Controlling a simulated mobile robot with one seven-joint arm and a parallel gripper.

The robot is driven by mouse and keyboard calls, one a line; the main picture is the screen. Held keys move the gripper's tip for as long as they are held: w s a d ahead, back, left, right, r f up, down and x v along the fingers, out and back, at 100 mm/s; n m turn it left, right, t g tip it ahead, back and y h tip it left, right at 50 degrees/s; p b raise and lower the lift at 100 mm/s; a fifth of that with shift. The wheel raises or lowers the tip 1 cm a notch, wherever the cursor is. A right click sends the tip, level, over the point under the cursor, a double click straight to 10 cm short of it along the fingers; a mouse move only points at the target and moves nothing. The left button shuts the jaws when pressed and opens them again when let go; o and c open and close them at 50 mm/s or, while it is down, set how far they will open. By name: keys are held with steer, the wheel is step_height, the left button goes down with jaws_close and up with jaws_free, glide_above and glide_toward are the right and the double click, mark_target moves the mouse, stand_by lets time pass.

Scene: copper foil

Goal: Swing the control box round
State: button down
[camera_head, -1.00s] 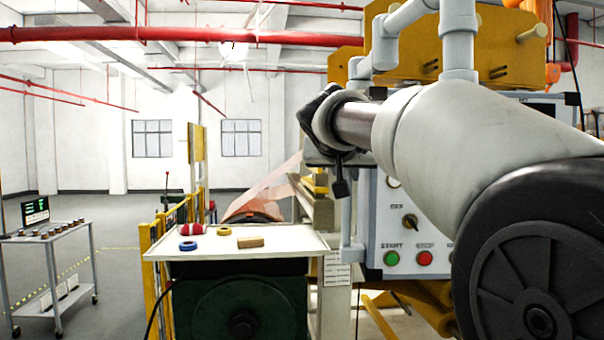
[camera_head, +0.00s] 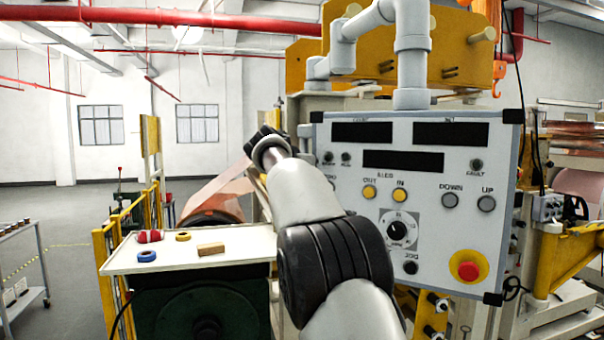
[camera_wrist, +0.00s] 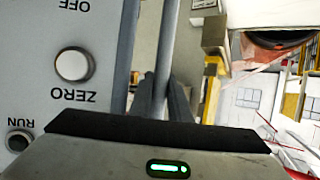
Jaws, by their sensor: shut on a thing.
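The control box (camera_head: 431,175) hangs from a grey pipe at the right of centre in the head view. A broad light-grey face with dark displays, knobs and a red stop button is toward me. In the wrist view, a face of the box (camera_wrist: 98,25) with a ZERO button fills the left side, its lettering upside down. My gripper (camera_wrist: 176,97) is shut on the grey bar handle (camera_wrist: 167,45) beside the box. In the head view, my arm and wrist hide the fingers and most of the handle.
A white-topped table (camera_head: 232,251) with a red item (camera_head: 149,236), blue ring (camera_head: 147,256), yellow ring (camera_head: 183,236) and wooden block (camera_head: 211,249) stands left of my arm. A yellow machine frame (camera_head: 455,45) is behind the box.

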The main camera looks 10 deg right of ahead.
steer(key=shift+w+d+r, duration=0.15)
steer(key=shift+w+d, duration=0.05)
steer(key=shift+w, duration=0.2)
steer(key=c, duration=1.9)
jaws_free()
steer(key=b+v, duration=0.5)
steer(key=v, duration=1.2)
steer(key=shift+s, duration=0.25)
steer(key=shift+c, duration=0.6)
